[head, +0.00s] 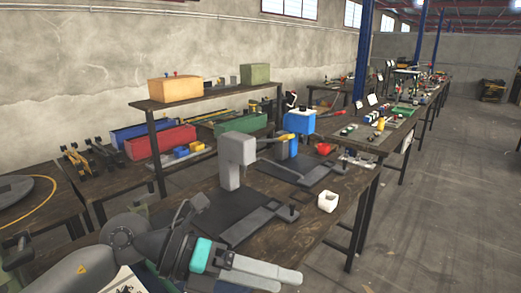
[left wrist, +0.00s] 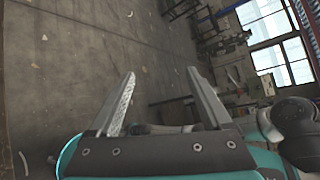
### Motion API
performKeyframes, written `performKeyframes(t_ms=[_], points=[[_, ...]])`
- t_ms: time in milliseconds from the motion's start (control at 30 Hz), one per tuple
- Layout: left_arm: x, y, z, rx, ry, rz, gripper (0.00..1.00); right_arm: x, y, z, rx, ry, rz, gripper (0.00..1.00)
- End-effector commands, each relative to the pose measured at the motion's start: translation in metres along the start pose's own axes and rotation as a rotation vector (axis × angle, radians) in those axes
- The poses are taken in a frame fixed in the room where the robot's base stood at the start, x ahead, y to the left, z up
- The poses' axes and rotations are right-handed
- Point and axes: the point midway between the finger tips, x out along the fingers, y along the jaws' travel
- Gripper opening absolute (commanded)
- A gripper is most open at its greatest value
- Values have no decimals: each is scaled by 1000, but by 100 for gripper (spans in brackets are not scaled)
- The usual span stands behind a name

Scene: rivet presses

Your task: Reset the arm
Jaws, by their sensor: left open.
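My left arm comes in at the lower left of the head view, and its gripper (head: 270,274) is over the front edge of the wooden table (head: 190,205). In the left wrist view the two fingers of the left gripper (left wrist: 160,98) stand apart with nothing between them. Behind it in the head view, a grey rivet press (head: 236,162) stands upright on a dark mat. A second press, blue and yellow (head: 288,146), stands farther along the table. My right gripper is not in view.
A white hollow block (head: 328,201) sits near the table's right edge. A raised shelf (head: 205,100) at the back carries a tan box (head: 174,89) and a green box (head: 254,74). A red bin (head: 160,141) is below it. Open floor (head: 430,220) lies to the right.

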Motion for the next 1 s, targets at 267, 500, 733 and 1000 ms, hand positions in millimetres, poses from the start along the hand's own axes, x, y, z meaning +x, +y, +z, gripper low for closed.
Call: performKeyframes(t_ms=[267, 500, 733, 1000], points=[[-10, -73, 53, -263, -437, -478, 83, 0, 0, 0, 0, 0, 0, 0], [-67, -55, 94, -627, -860, -728, 83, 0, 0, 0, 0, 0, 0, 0], [-117, 27, 88, -1072, -1257, -795, 83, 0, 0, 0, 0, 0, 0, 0], [-132, 142, -3, -1683, -1643, -628, 83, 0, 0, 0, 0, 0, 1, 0]])
